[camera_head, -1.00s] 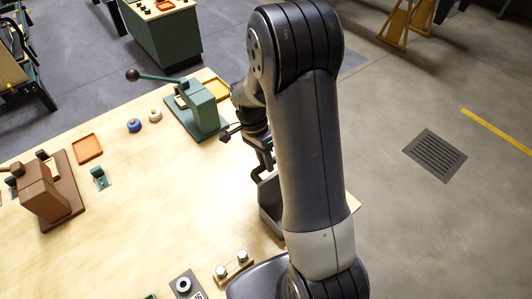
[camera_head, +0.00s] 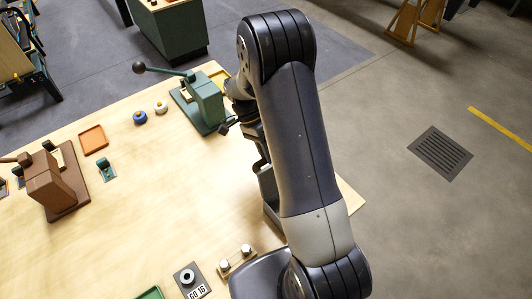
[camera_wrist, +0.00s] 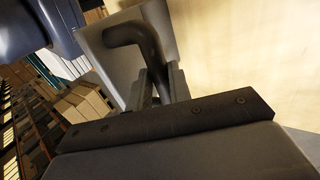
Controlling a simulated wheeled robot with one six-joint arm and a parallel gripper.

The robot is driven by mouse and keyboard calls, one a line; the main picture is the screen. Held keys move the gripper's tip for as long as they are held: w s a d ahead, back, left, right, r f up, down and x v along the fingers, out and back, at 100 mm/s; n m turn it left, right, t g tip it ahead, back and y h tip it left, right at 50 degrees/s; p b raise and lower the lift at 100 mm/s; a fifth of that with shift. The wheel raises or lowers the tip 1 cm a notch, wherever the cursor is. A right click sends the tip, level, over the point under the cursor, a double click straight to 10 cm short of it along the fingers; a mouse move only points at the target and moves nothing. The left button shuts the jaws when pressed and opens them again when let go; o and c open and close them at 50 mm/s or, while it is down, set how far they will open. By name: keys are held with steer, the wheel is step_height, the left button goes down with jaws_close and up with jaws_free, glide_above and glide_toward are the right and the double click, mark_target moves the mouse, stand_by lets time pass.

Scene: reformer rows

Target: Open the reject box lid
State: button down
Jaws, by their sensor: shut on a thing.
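The reject box (camera_head: 270,195) is the grey box at the table's right side, partly hidden behind my arm in the head view. In the wrist view a grey panel, apparently its lid (camera_wrist: 103,55), carries a dark, bent handle (camera_wrist: 142,38). My gripper (camera_wrist: 161,82) is shut on this handle, with one finger on each side. The gripper also shows beside the box in the head view (camera_head: 256,143), mostly hidden by my arm. How far the lid is raised cannot be told.
A green press (camera_head: 205,103) with a long ball-ended lever stands behind the gripper. A brown press (camera_head: 52,183), an orange tray (camera_head: 93,139) and a gauge marked GO 16 (camera_head: 190,280) sit to the left. The table middle is clear. Floor lies to the right.

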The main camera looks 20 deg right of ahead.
steer(key=c, duration=1.3)
jaws_free()
steer(key=b+v, duration=0.2)
steer(key=v, duration=0.8)
steer(key=shift+w+r, duration=0.2)
steer(key=shift+r, duration=0.1)
steer(key=shift+f, duration=0.1)
steer(key=p+x, duration=0.2)
steer(key=x, duration=0.8)
steer(key=shift+s+f, duration=0.1)
steer(key=shift+s, duration=0.25)
steer(key=shift+f, duration=0.1)
